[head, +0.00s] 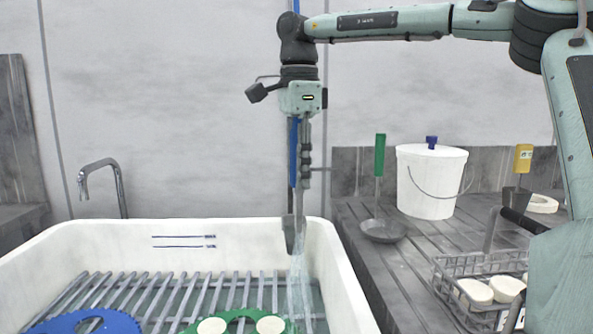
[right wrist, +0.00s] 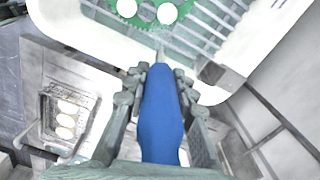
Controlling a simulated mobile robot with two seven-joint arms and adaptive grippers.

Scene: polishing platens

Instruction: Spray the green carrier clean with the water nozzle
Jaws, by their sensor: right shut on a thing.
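The green carrier (head: 240,317) lies on the rack in the white basin, cut off by the bottom edge of the head view. It has white round pieces in it, and its toothed rim shows at the top of the right wrist view (right wrist: 128,17). My right gripper (head: 295,222) points down over the basin and is shut on the blue water nozzle (right wrist: 161,115). The nozzle's pale tip points toward the carrier. Pale streaks like water fall below the gripper by the carrier's right end. My left gripper is in neither view.
A blue carrier (head: 85,318) lies left of the green one on the slatted rack (head: 130,290). The white basin's rim (head: 340,262) borders the grey counter. On the counter are a white lidded bucket (head: 430,185), a green-handled ladle (head: 380,190) and a wire basket (head: 470,275) with white discs.

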